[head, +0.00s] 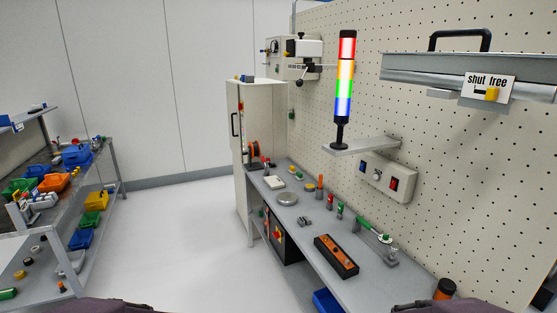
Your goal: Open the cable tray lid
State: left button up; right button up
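The grey metal cable tray (425,77) is mounted high on the pegboard wall at the upper right. Its lid (510,65) appears to lie down along the top, though any gap is hard to make out. A black handle (459,33) stands above the lid. A white label (478,81) on the front reads "shut" at left and "free" at right. A yellow latch slider (492,94) sits on the right side of its dark slot, under "free". Neither of my grippers is in view.
Below is a grey workbench (350,288) with an orange-topped block (336,256) and several small tools. A lit signal tower (345,85) stands on a small wall shelf (361,146) left of the tray. The floor (175,240) at left of the bench is clear.

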aim_at(538, 68)
jog(key=k+l+z, duration=0.1)
jog(key=z, duration=1.15)
jog(key=k+j, duration=0.15)
jog(key=j, duration=0.1)
